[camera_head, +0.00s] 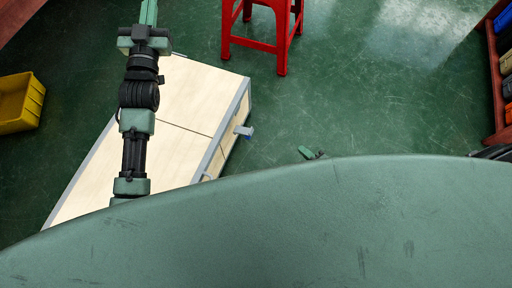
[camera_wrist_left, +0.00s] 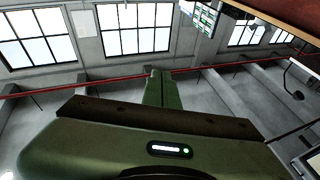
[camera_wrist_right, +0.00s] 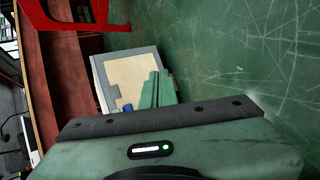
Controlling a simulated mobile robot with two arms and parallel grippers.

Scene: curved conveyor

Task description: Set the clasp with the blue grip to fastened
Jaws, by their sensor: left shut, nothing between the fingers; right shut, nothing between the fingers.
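The clasp with the blue grip (camera_head: 247,135) is on the right side of a pale wooden chest (camera_head: 190,95) with grey edges. Its grey tab sticks out from the chest's side; I cannot tell its exact angle. In the right wrist view the blue grip (camera_wrist_right: 127,107) shows just left of my fingers. My right gripper (camera_head: 306,152) shows as small green fingertips past my body's edge, right of the clasp and apart from it. It is shut and empty. My left gripper (camera_head: 148,12) is shut and empty, beyond the chest's far left part.
A red stool (camera_head: 280,45) stands behind the chest. A yellow bin (camera_head: 20,105) lies at the left and a red shelf (camera_head: 493,75) stands at the far right. The green floor between chest and shelf is clear. My body hides the near area.

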